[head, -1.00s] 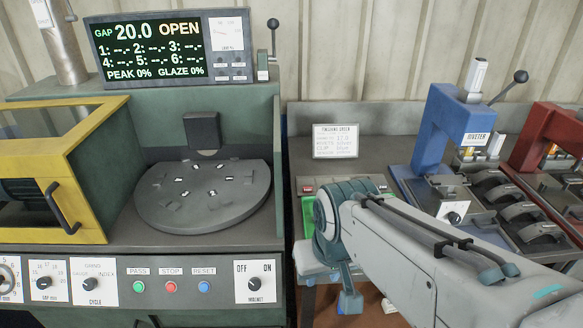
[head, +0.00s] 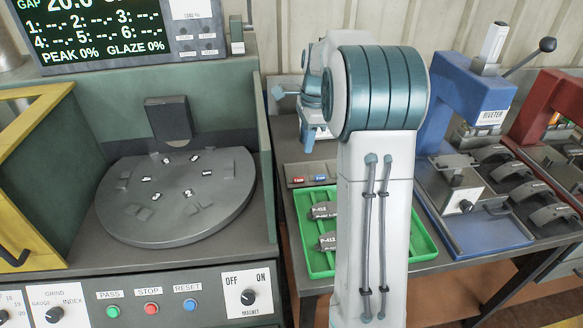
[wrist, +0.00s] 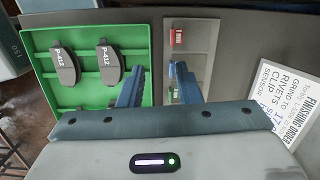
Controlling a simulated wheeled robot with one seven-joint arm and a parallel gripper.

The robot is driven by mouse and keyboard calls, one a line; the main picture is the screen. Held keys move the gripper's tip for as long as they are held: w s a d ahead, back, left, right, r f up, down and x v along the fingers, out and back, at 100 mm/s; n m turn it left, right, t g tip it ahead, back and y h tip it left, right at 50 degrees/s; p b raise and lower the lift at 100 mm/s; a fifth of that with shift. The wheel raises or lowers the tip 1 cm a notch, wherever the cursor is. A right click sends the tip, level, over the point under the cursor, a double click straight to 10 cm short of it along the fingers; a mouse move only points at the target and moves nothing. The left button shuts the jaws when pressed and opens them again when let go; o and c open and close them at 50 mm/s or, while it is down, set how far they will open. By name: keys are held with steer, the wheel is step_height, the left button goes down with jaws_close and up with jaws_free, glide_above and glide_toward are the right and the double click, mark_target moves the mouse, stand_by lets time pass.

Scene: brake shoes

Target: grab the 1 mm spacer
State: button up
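The red spacer (head: 298,180) lies at the left end of a small grey tray (head: 290,171), just behind the green tray. In the wrist view it lies at the top of the grey tray (wrist: 177,38), with a white label that seems to read 1 mm. A blue spacer (head: 320,178) lies to its right in the head view. My gripper (wrist: 158,72) is open and empty, its two blue fingers apart. The red spacer is beyond the fingertips, towards the top of the wrist view.
The green tray (head: 318,266) holds brake shoes marked P-412. A finishing order card (wrist: 284,105) lies right of the fingers in the wrist view. The grinder with its round plate (head: 175,215) is left; the blue riveter (head: 470,95) is right.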

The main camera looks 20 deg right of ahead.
steer(key=w, duration=0.1)
steer(key=m, duration=0.1)
glide_toward(299, 173)
steer(key=s, duration=0.1)
steer(key=s+a, duration=0.1)
steer(key=s, duration=0.1)
steer(key=s+a+f, duration=0.1)
steer(key=shift+s+f, duration=0.1)
steer(key=shift+s, duration=0.25)
steer(key=shift+w+a+f+p, duration=0.1)
steer(key=shift+w+f+p, duration=0.1)
steer(key=shift+f, duration=0.65)
steer(key=shift+w+a+f+p, duration=0.1)
steer(key=shift+a+f+p, duration=0.1)
steer(key=shift+f, duration=0.6)
steer(key=shift+w+a+f+p, duration=0.1)
steer(key=shift+w+f+p, duration=0.1)
steer(key=shift+f, duration=0.65)
steer(key=shift+c, duration=0.3)
jaws_close()
